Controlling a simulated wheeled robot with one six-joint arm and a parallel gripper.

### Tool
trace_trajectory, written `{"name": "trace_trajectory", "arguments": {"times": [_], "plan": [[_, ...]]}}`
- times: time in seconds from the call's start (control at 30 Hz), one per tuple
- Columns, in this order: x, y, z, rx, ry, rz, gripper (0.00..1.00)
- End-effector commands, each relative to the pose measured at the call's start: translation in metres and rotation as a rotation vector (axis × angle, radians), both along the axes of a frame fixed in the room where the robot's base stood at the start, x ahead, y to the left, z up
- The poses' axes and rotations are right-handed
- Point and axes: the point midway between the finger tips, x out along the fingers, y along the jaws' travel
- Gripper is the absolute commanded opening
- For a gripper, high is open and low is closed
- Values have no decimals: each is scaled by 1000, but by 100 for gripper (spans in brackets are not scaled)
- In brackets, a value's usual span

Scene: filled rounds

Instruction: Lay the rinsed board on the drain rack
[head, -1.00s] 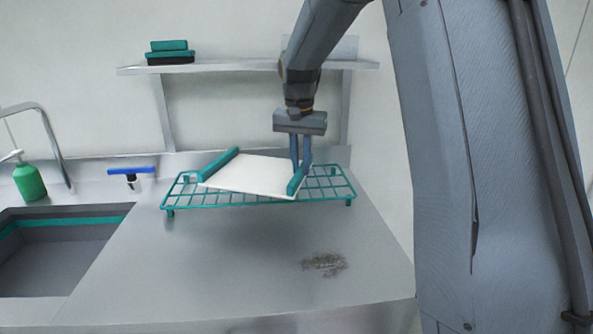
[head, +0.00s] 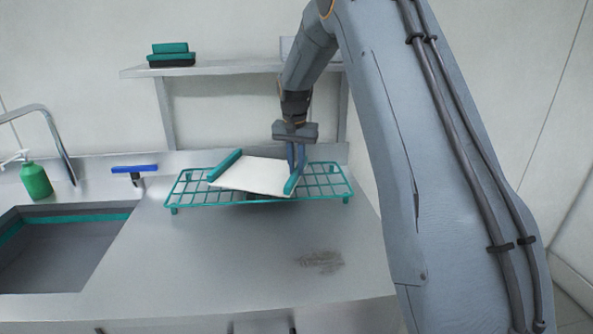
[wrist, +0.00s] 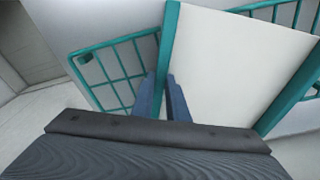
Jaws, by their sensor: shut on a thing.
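The white board (head: 252,176) with green end strips is over the green wire drain rack (head: 328,186), turned at a slant to it. My gripper (head: 294,180) is shut on the board's right green end strip. In the wrist view the fingers (wrist: 166,98) pinch the strip at the edge of the board (wrist: 235,65), and the rack (wrist: 118,78) shows beneath and beside it. A dark shadow lies under the board's near edge. I cannot tell whether the board touches the rack wires.
A sink (head: 60,250) is at the left, with a green soap bottle (head: 35,182) and a blue-handled tool (head: 134,170) behind it. A shelf (head: 225,68) holds dark green items (head: 170,54). A brown smudge (head: 320,262) marks the clear counter in front.

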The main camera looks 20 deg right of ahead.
Motion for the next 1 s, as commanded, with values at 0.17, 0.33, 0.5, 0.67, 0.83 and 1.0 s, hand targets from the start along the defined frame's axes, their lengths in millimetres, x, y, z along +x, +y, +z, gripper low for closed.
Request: {"name": "trace_trajectory", "arguments": {"times": [0.17,0.33,0.5,0.67,0.83,1.0], "plan": [[2,0,-18,0,0,0,0],[4,-1,-21,-1,-1,0,0],[4,-1,-23,0,0,0,0],[3,-1,-24,0,0,0,30],[3,-1,-24,0,0,0,32],[3,-1,-22,0,0,0,32]]}}
